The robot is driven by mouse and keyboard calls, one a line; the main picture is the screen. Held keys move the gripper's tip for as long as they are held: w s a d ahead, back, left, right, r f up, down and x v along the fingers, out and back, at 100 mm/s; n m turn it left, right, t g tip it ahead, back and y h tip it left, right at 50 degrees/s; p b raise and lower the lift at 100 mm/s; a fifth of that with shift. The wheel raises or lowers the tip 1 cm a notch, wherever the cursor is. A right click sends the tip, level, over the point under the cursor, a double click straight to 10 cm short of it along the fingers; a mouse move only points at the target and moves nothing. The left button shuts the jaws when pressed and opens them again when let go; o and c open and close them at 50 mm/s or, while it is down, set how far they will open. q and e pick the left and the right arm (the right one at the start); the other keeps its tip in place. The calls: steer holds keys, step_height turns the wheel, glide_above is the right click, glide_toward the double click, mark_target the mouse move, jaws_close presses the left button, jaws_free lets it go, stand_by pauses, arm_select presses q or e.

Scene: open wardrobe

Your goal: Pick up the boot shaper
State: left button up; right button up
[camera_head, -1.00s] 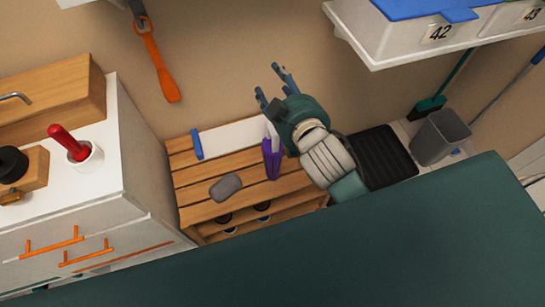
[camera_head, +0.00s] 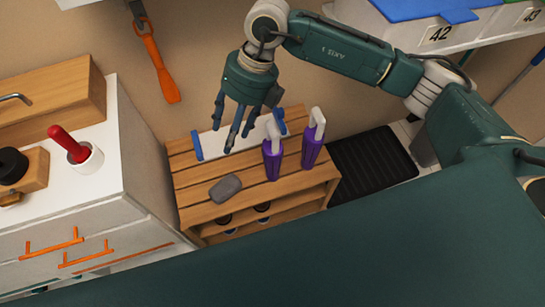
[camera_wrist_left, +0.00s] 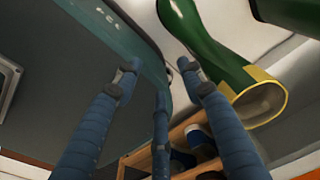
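Two purple boot shapers with white handles stand side by side on a slatted wooden bench (camera_head: 195,212) in the head view: the left one (camera_head: 271,158) and the right one (camera_head: 313,145). My right gripper (camera_head: 232,138) hangs above the back of the bench, left of both shapers, fingers pointing down. Its fingers are apart and nothing is between them. My left gripper is outside the head view. In the left wrist view its fingers (camera_wrist_left: 162,95) are spread and empty, with a green boot with a yellow rim (camera_wrist_left: 225,60) beside them.
A white piece with blue ends (camera_head: 240,137) and a grey oval object (camera_head: 225,188) lie on the bench. A white cabinet (camera_head: 120,170) stands left. A black mat (camera_head: 375,160) lies right of the bench. A shelf with numbered boxes (camera_head: 420,35) is at upper right.

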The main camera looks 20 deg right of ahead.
steer(key=w+d+h, duration=0.1)
steer(key=d, duration=0.2)
steer(key=w+d+m+h, duration=0.1)
steer(key=d+h, duration=0.1)
steer(key=d, duration=0.2)
steer(key=w+d+h, duration=0.1)
steer(key=d, duration=0.3)
steer(key=shift+w+r+m+t, duration=0.25)
steer(key=shift+w+m+t, duration=0.05)
steer(key=shift+w+t, duration=0.1)
glide_above(270, 127)
steer(key=f, duration=0.4)
steer(key=shift+s+d+f+p, duration=0.3)
steer(key=shift+s+p, duration=0.1)
steer(key=shift+w+a+f+p, duration=0.15)
steer(key=shift+f+p, duration=0.25)
steer(key=shift+f, duration=1.1)
steer(key=shift+w+a+f+p, duration=0.15)
steer(key=shift+f+p, duration=0.2)
steer(key=shift+f, duration=1.15)
steer(key=c, duration=1.1)
